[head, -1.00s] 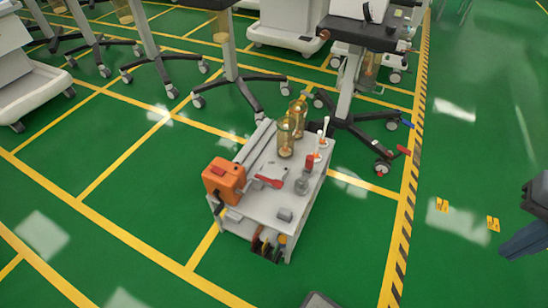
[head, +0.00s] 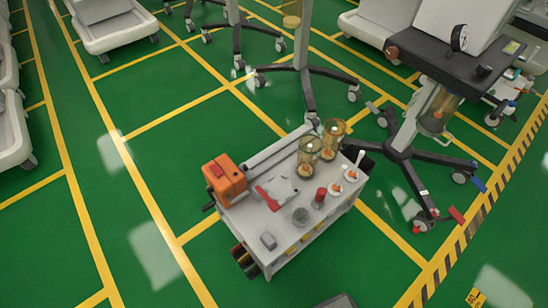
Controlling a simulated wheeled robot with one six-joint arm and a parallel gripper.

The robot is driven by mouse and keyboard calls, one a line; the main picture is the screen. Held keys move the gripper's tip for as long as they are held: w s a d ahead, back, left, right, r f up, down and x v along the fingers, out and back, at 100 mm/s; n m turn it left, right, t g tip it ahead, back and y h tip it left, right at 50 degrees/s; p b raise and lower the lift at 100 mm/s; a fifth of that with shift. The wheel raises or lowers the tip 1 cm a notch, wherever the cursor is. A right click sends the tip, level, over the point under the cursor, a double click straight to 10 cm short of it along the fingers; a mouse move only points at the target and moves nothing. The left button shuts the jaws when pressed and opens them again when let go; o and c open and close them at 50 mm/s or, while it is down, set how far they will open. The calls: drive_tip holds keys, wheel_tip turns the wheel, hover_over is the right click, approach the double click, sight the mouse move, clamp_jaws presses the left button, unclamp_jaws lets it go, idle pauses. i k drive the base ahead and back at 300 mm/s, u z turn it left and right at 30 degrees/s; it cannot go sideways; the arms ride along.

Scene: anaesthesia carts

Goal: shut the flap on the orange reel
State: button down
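The orange reel (head: 224,180) is a boxy orange unit at the left corner of a small white cart's top. A darker red patch shows on its upper face, and a dark part sticks out at its lower left. I cannot make out which part is the flap or whether it stands open. My gripper is not in the head view.
The white cart (head: 247,222) also carries two amber glass jars (head: 321,145), a red-handled item (head: 267,197), a grey cup and small parts. A wheeled stand (head: 404,145) is close behind it at the right. Green floor is clear in front and at left.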

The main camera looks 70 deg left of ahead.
sight(244, 169)
drive_tip(key=i, duration=0.3)
drive_tip(key=u, duration=3.05)
drive_tip(key=k, duration=0.5)
drive_tip(key=z, duration=0.45)
drive_tip(key=i, duration=0.9)
drive_tip(key=u, duration=0.15)
